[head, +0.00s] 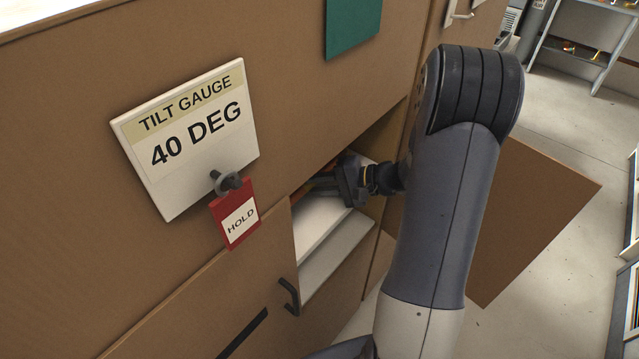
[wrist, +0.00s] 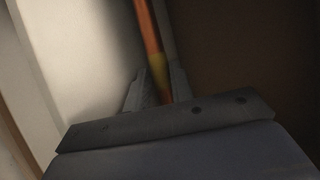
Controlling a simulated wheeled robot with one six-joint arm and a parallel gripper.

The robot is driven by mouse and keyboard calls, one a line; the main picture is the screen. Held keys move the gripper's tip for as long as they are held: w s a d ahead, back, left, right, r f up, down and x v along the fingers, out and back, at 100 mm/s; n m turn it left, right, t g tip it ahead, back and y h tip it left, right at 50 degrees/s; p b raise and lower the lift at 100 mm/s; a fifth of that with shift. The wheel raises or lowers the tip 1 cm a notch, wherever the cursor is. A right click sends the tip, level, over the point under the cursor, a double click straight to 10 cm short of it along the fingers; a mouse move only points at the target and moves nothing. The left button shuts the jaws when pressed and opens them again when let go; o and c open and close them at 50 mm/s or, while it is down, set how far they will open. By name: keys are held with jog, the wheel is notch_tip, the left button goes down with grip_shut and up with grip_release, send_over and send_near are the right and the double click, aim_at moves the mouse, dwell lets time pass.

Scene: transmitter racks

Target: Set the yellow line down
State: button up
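My gripper (head: 335,183) reaches into an open compartment of the brown cabinet in the head view. In the wrist view the gripper fingers (wrist: 159,88) stand close on both sides of a thin line, with no clear gap. The line (wrist: 150,35) is orange along most of its length and has a yellow part between the fingers. It runs up and away from the gripper past a pale panel. Its far end is out of view. In the head view, only a small bit of orange shows beside the gripper.
A white shelf (head: 318,222) lies below my gripper inside the compartment. A tilt gauge sign (head: 190,138) reading 40 DEG and a red HOLD tag (head: 236,214) hang on the cabinet front at left. A brown door panel (head: 530,215) stands open at right over clear floor.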

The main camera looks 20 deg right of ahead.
jog(key=shift+o, duration=0.5)
jog(key=shift+r, duration=0.1)
jog(key=shift+b+v, duration=0.9)
jog(key=shift+v, duration=2.85)
